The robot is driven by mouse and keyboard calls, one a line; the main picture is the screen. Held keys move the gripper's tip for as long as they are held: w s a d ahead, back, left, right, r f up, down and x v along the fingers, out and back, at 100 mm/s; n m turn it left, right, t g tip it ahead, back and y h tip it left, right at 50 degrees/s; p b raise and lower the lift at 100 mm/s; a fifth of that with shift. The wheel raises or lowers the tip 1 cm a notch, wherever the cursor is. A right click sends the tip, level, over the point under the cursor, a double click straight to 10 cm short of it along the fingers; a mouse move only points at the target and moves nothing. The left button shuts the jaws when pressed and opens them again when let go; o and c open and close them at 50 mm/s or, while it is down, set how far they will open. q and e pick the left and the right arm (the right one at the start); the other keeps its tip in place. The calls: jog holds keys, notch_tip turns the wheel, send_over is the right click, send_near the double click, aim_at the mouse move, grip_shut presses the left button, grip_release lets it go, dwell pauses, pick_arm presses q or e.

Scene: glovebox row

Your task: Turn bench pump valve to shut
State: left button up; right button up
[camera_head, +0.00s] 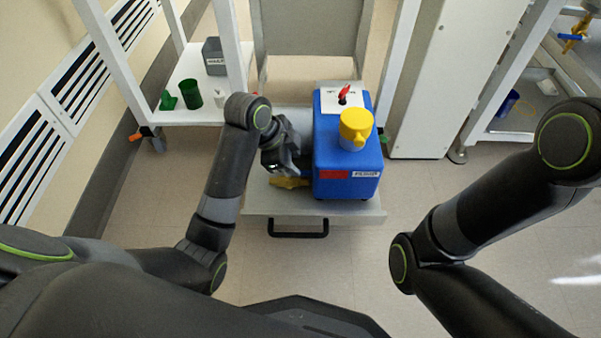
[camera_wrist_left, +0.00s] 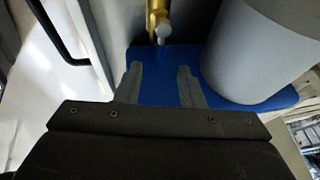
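The bench pump is a blue box (camera_head: 347,158) on a grey wheeled cart, with a red-tipped knob (camera_head: 344,94) on a white top plate and a yellow cylinder (camera_head: 356,128) on top. A yellow part (camera_head: 289,183) sticks out low at its left, partly behind my left gripper (camera_head: 287,160). In the left wrist view, a brass fitting with a grey tip (camera_wrist_left: 159,22) stands over a blue surface (camera_wrist_left: 158,60). My left gripper (camera_wrist_left: 159,75) is open there, nothing between its fingers, the fitting beyond the tips. I cannot tell which part is the valve. My right gripper is out of view.
The cart (camera_head: 260,206) has a black front handle (camera_head: 298,233). A white shelf at left holds a green cup (camera_head: 191,93) and a grey container (camera_head: 214,56). A white cabinet (camera_head: 425,90) stands right of the pump. A large grey cylinder (camera_wrist_left: 262,50) is close right of my left fingers.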

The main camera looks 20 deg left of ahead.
aim_at(303, 172)
pick_arm(q)
jog(key=shift+b+x, duration=1.3)
jog(key=shift+x, duration=1)
grip_shut()
